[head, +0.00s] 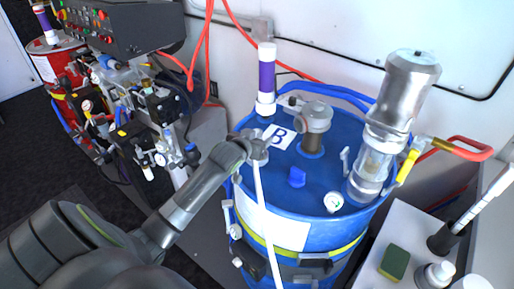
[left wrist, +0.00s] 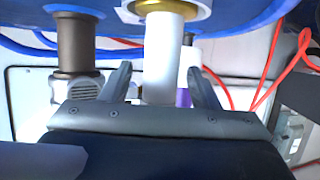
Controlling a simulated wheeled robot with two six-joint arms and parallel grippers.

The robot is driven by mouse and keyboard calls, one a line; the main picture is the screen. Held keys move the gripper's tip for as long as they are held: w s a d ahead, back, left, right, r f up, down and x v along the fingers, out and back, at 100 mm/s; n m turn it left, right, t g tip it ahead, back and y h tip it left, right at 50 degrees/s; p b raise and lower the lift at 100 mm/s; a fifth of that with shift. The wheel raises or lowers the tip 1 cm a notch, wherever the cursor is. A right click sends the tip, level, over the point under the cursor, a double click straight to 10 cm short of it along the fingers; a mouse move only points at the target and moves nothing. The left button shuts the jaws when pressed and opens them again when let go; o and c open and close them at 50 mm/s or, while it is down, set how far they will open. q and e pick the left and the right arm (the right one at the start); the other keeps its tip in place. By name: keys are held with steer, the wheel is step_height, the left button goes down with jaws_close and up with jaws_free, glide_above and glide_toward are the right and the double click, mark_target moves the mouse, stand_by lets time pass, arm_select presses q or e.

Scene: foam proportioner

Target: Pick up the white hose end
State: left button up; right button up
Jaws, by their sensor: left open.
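The white hose (head: 264,215) hangs down the front of the blue drum marked B (head: 345,175). Its upper end is mostly hidden by my left gripper (head: 256,150) at the lid's left edge. In the left wrist view, a white tube (left wrist: 162,50), apparently the hose end, meets a gold ring fitting (left wrist: 165,8) on the blue lid. The open fingers of my left gripper (left wrist: 160,78) stand on either side of it, with visible gaps. I cannot tell how far the tube reaches between them. My right gripper is not in view.
A purple-and-white cylinder (head: 266,78) stands on the lid just behind my gripper. A pipe with a grey cap (head: 315,122) and a metal pump (head: 398,95) stand to the right. Red hoses (head: 207,50) run behind. Valve machinery (head: 130,105) is at left.

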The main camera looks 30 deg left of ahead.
arm_select(q)
jaws_close()
steer(key=shift+r, duration=0.1)
